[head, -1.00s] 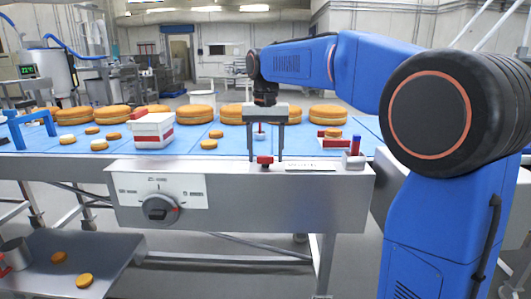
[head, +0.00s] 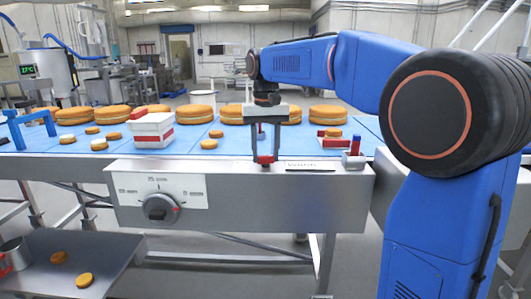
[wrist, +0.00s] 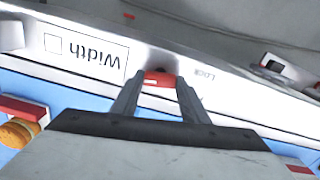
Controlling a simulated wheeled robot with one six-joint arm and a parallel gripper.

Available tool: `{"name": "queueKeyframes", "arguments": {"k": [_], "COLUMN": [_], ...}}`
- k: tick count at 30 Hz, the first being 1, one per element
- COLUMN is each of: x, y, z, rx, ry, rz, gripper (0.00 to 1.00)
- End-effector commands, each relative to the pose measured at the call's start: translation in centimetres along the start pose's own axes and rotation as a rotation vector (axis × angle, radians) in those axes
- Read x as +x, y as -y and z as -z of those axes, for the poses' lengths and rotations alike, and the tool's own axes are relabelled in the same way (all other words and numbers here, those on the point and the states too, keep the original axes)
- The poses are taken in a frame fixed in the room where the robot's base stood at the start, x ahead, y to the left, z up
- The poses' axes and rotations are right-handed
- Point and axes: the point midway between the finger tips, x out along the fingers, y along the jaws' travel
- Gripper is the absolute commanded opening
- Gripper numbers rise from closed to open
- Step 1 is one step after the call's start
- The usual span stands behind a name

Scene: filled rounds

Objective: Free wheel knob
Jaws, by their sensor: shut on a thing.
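A small red knob (head: 265,160) sits on the front rail of the blue conveyor, beside a white label reading "Width" (head: 310,165). My gripper (head: 265,154) points down at it from above, its two fingers shut on the knob's sides. In the wrist view the red knob (wrist: 158,79) shows between the fingertips, partly hidden by them.
Orange-brown rounds (head: 185,113) lie along the back of the conveyor (head: 240,147). A white and red box (head: 153,131) stands left of my gripper. A metal tray (head: 105,262) is at lower left.

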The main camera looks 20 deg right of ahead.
Motion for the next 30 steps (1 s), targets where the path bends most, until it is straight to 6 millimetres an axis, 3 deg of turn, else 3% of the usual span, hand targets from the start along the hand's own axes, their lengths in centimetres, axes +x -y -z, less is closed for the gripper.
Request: {"name": "queueKeyframes", "arguments": {"k": [30], "x": [-0.04], "y": [-0.01], "z": [0.0], "rx": [-0.95], "ry": [-0.001], "rz": [0.0], "gripper": [0.18]}}
